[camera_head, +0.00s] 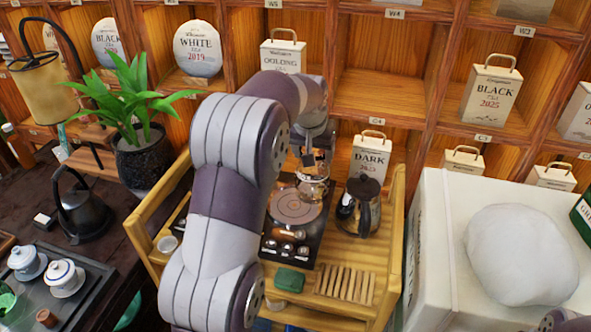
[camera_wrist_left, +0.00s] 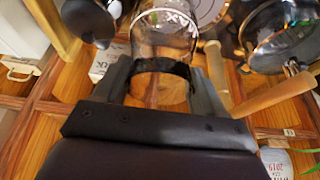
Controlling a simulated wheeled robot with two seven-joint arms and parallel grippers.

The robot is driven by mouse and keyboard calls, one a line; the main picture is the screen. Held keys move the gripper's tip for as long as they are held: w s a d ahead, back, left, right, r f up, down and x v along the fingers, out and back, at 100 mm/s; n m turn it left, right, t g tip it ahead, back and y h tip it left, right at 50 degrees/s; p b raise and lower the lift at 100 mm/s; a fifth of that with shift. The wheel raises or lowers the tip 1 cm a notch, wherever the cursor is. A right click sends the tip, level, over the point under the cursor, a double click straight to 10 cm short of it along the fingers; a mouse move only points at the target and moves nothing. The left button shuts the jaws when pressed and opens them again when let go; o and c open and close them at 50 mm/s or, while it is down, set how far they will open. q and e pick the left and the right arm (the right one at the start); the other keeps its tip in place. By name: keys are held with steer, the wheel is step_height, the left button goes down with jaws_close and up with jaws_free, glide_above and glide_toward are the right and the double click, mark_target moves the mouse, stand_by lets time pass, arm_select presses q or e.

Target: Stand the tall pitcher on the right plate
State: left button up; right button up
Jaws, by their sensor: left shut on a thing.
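My left gripper (camera_head: 312,155) is shut on a clear glass pitcher, held upright or nearly so above the black stove. In the head view the pitcher (camera_head: 313,188) is partly hidden by the gripper and overlaps the far edge of the stove's right plate (camera_head: 297,207), a round ringed disc. In the left wrist view the glass pitcher (camera_wrist_left: 165,40), with "MAX" lettering and a dark band, sits between the two fingers (camera_wrist_left: 160,85). I cannot tell whether its base touches the plate. My left arm hides the stove's left part. My right gripper is not in view.
A glass kettle with a black lid (camera_head: 361,205) stands right of the stove on the wooden stand. A green cloth (camera_head: 289,279) and a slatted wooden rack (camera_head: 344,284) lie in front. A tea box marked DARK (camera_head: 371,155) is behind. A white box (camera_head: 435,250) stands right.

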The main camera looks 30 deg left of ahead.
arm_select(q)
steer(key=w+a+f, duration=0.1)
steer(key=a+f, duration=0.4)
steer(key=f, duration=0.2)
steer(key=shift+a+f+p, duration=0.25)
steer(key=shift+a+p, duration=0.1)
steer(key=shift+p, duration=0.05)
steer(key=shift+f, duration=0.1)
steer(key=o, duration=1.8)
